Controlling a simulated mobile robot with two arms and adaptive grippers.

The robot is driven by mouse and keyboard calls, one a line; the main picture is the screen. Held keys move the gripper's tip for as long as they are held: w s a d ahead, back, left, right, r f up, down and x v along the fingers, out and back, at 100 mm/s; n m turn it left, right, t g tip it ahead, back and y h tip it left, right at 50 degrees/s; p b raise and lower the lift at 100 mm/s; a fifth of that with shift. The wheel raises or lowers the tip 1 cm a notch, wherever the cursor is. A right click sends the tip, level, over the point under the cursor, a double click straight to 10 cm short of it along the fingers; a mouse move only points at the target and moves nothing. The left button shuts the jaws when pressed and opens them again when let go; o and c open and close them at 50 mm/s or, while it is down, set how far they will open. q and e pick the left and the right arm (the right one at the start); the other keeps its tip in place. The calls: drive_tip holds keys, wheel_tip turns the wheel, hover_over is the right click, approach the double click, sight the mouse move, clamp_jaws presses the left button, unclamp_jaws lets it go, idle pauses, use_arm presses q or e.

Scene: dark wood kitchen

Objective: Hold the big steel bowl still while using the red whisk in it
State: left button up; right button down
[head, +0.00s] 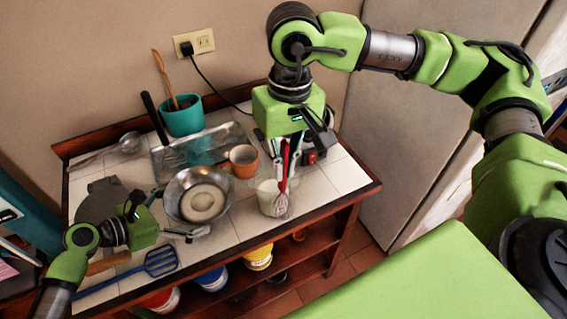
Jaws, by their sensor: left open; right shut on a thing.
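The big steel bowl (222,184) stands upright on the tiled counter, with pale contents in its bottom. My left gripper (172,214) is open at the bowl's near left side, its fingers spread beside the rim; I cannot tell if they touch it. My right gripper (287,148) points down, right of the bowl, and is shut on the red whisk (285,163). The whisk hangs upright with its wire head (281,206) low, in front of the right side of a white cup (266,190). The whisk is outside the bowl.
An orange-brown mug (243,161) stands close behind the bowl's right side. A glass dish (205,140) and a teal pot (182,117) with utensils are behind. A blue slotted spatula (160,262) lies front left. Free tiles (335,180) lie at the right.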

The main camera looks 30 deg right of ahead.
use_arm(q)
drive_tip(key=shift+w+d+f, duration=0.1)
drive_tip(key=shift+d+f, duration=0.05)
drive_tip(key=shift+d, duration=0.1)
clamp_jaws()
drive_tip(key=c, duration=1.3)
unclamp_jaws()
drive_tip(key=shift+o, duration=0.2)
